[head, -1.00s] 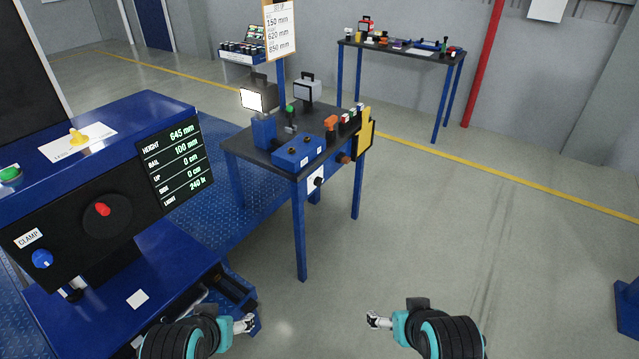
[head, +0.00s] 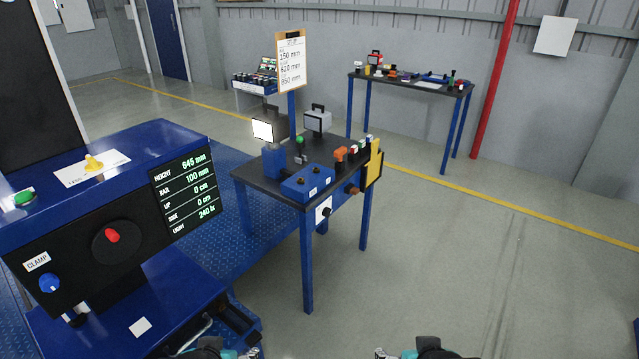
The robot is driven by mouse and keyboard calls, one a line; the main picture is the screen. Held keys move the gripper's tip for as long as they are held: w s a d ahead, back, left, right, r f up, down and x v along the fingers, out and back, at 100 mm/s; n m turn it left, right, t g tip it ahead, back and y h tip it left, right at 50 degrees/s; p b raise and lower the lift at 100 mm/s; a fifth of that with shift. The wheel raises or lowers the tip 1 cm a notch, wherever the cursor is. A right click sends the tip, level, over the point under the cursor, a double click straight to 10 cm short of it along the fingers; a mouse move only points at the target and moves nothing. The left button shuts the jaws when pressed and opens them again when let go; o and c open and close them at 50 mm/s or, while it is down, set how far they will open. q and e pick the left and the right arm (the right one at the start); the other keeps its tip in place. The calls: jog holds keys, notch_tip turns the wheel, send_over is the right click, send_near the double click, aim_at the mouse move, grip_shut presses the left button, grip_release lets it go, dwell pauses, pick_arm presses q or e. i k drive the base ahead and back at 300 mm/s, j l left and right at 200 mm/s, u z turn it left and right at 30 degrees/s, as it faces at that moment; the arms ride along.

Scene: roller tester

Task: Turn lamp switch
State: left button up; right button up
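A lit lamp (head: 263,130) stands at the back left of the small dark-topped table (head: 262,187), its square face glowing white. A second work lamp (head: 317,121) beside it has a grey, unlit face. A black knob on a white plate (head: 325,211) sits on the table's front side; whether it is the lamp switch I cannot tell. My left gripper (head: 249,353) and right gripper (head: 382,353) show only in part at the bottom edge, well short of the table and touching nothing visible. Their finger opening is too small and cut off to read.
The blue tester console (head: 125,150) with a display, red knob and blue clamp knob fills the left. A blue box with two knobs (head: 307,183) is on the table. A sign (head: 291,62) stands behind.

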aim_at(326, 212)
jog(key=i+z, duration=0.25)
jog(key=i, duration=0.55)
jog(key=i+j+z, duration=0.3)
jog(key=i, duration=0.45)
jog(key=i+l, duration=0.05)
jog(key=l, duration=0.05)
